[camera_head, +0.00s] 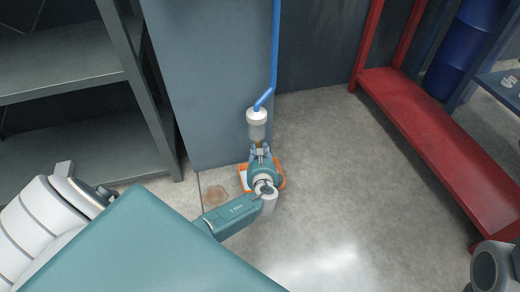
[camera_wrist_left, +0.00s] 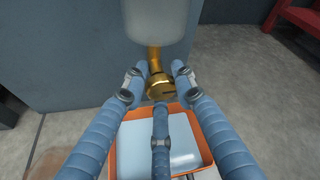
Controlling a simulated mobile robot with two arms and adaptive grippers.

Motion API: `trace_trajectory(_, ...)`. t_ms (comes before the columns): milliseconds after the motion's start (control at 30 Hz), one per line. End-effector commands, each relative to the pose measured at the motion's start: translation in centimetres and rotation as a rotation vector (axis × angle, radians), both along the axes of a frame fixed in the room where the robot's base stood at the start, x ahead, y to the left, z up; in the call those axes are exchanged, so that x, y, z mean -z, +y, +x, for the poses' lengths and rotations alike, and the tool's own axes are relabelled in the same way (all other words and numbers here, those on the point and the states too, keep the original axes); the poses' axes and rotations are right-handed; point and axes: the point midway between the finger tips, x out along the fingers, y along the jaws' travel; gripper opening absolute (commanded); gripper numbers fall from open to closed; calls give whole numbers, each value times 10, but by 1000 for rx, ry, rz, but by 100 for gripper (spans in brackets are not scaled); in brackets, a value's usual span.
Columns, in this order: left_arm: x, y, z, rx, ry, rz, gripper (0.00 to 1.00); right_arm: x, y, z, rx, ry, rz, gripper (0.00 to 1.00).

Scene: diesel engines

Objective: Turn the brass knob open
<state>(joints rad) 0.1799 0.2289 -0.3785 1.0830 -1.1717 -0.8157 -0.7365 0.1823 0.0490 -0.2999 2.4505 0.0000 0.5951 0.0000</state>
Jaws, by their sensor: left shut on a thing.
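The brass knob (camera_wrist_left: 160,88) sits under a clear, white-topped bowl (camera_head: 257,122) at the end of a blue pipe. In the left wrist view, the lower end of the bowl (camera_wrist_left: 157,18) is above the knob, with a brass stem between. My left gripper (camera_head: 260,152) is right below the bowl in the head view. In the wrist view its blue fingers (camera_wrist_left: 158,100) are closed around the knob from both sides and below. The fingers hide part of the knob. How far the knob is turned cannot be told. My right gripper is not in view.
An orange-rimmed tray (camera_wrist_left: 199,133) with a pale inside lies on the floor below the knob. A brownish stain (camera_head: 216,197) is beside it. Grey shelving (camera_head: 150,95) stands left, a red rack (camera_head: 440,140) right. The floor between is clear.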

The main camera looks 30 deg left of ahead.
Motion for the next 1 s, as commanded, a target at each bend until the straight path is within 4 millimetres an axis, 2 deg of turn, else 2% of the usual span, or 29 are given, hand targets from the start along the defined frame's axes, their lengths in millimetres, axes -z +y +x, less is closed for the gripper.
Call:
trace_trajectory(133,-4,3,1,-5,-6,7,0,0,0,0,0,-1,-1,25)
trace_trajectory(167,-4,3,2,-5,-7,7,28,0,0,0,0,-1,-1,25)
trace_trajectory(233,-4,3,2,-4,-7,6,42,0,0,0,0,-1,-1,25)
trace_trajectory(267,-4,3,1,-4,-7,6,45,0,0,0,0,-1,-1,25)
trace_trajectory(667,-3,-4,-5,0,-5,1,45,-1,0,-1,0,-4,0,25)
trace_trajectory(767,-7,-11,-15,0,-5,0,45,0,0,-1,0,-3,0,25)
trace_trajectory(1000,-24,-40,-54,0,-3,0,45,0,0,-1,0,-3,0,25)
